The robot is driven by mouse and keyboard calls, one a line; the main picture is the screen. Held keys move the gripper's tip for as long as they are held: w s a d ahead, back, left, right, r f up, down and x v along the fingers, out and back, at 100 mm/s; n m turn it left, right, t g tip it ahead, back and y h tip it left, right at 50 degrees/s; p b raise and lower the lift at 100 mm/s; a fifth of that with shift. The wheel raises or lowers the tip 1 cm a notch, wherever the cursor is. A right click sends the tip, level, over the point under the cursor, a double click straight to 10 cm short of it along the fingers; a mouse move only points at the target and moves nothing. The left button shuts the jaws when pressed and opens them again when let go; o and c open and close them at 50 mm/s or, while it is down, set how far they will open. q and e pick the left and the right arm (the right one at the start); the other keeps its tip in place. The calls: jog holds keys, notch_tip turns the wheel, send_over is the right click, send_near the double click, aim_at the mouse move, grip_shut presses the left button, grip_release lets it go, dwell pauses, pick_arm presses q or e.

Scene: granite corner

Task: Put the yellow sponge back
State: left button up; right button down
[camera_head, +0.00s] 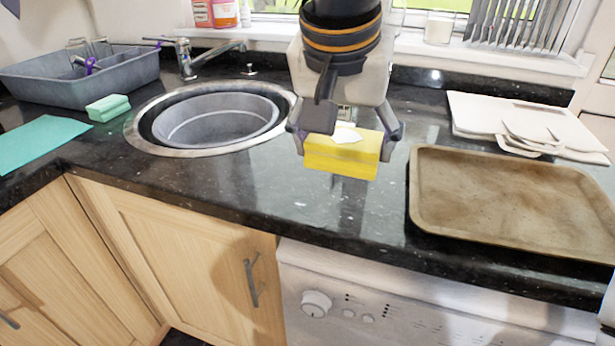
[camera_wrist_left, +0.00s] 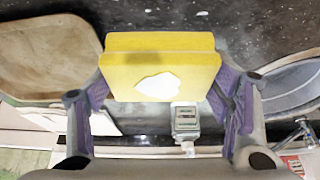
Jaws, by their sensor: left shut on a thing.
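The yellow sponge (camera_head: 341,157) has a white patch on its top. My left gripper (camera_head: 345,135) is shut on it, with one finger on each short end. The sponge seems to be held above the dark counter between the sink and the brown tray. In the left wrist view the sponge (camera_wrist_left: 160,72) sits between the purple-padded fingers (camera_wrist_left: 160,98). My right gripper is not in view.
The round sink (camera_head: 217,120) is to the left. A green sponge (camera_head: 108,108), a teal cloth (camera_head: 38,143) and a grey dish tub (camera_head: 85,78) are farther left. A brown tray (camera_head: 515,235) and white boards (camera_head: 490,113) are on the right. The front counter strip is clear.

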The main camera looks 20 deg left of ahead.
pick_arm(q)
send_over(314, 188)
jog(key=s, duration=0.2)
jog(key=f, duration=0.7)
jog(key=shift+w, duration=0.25)
jog(key=shift+f, duration=1.5)
jog(key=shift+a+f, duration=0.1)
jog(key=o, duration=1)
jog(key=shift+o, duration=0.2)
jog(key=v, duration=1.2)
